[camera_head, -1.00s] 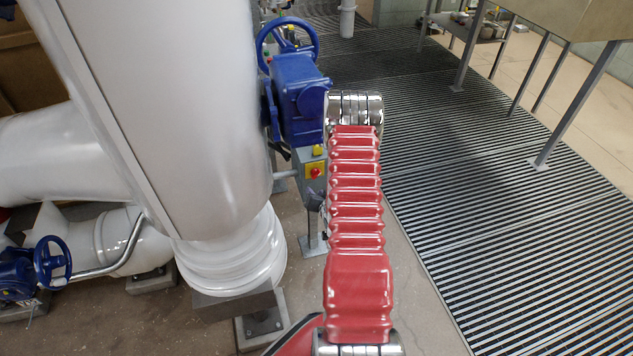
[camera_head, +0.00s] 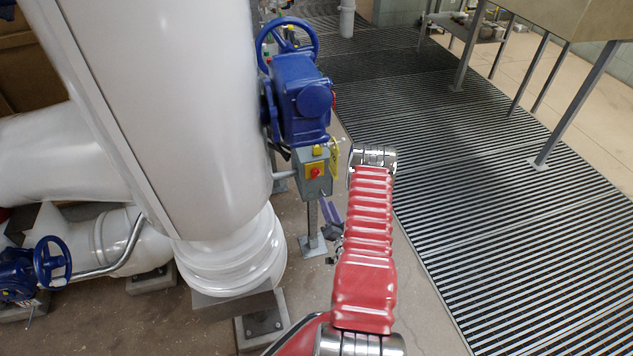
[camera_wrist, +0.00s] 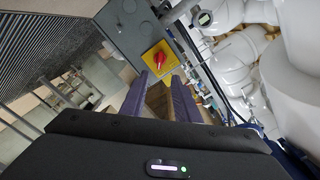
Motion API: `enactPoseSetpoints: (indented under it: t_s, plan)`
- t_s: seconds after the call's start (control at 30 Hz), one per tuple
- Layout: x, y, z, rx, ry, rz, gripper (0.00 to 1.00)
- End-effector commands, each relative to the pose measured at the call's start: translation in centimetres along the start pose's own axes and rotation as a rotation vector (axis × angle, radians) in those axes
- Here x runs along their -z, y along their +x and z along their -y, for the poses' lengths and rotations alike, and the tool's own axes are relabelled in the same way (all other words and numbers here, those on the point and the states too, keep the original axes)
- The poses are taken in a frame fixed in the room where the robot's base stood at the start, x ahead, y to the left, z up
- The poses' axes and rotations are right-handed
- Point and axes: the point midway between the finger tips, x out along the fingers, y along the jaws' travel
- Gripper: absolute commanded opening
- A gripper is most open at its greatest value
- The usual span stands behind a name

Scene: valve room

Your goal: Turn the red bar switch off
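The red bar switch (camera_wrist: 159,60) sits on a yellow plate (camera_wrist: 149,54) on a grey box in the wrist view. It shows smaller in the head view (camera_head: 315,172). My gripper (camera_wrist: 160,82) has two purple fingers, open with a gap between them. The fingertips point towards the yellow plate and lie just below the switch in the wrist view. Nothing is between the fingers. In the head view my gripper (camera_head: 329,207) is partly hidden by my red arm, below and right of the box. I cannot tell whether the fingers touch the switch.
The grey box (camera_head: 325,187) stands on a post beside a large white pipe (camera_head: 190,110). A blue valve actuator with handwheel (camera_head: 300,95) is just above it. A yellow tag (camera_head: 335,156) hangs at its right. Dark grating (camera_head: 480,200) is open at the right.

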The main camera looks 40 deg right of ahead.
Motion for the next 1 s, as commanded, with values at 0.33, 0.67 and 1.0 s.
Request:
enactPoseSetpoints:
  t_s: [0.33,0.67,1.0]
  plan:
    - [-0.1,1.6,0.1,0.003,-0.001,0.002,0.28]
    - [-0.1,6.5,0.1,0.002,-0.002,0.001,0.28]
    - [-0.1,11.6,0.1,0.002,-0.001,0.002,0.28]
